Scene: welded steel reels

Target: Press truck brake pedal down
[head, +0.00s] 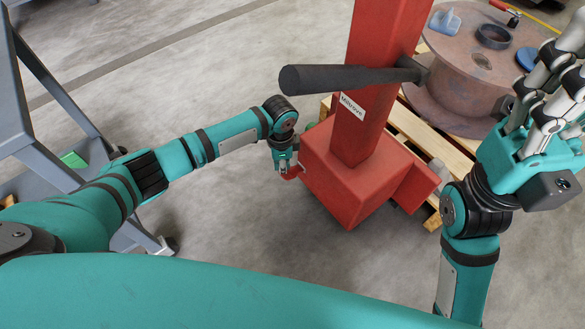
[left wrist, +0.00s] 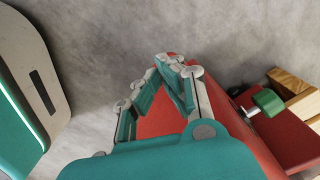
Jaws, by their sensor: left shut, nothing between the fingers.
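The red truck (head: 345,160) stands in the middle of the head view, with a thick upright post, a boxy base and a black handle bar (head: 345,78) reaching left. A small red piece (head: 295,172), which looks like the brake pedal, juts from the left side of the base. My left gripper (head: 283,168) is shut and empty, pointing down right at this piece; I cannot tell whether they touch. In the left wrist view its fingers (left wrist: 180,78) are together in front of the red truck body (left wrist: 165,123). My right gripper (head: 560,85) is raised at the right, away from the truck.
A wooden pallet (head: 430,150) lies behind the truck, with a large rusty reel (head: 465,85) on it. A grey metal frame (head: 50,80) stands at the left. A green knob (left wrist: 268,101) shows in the left wrist view.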

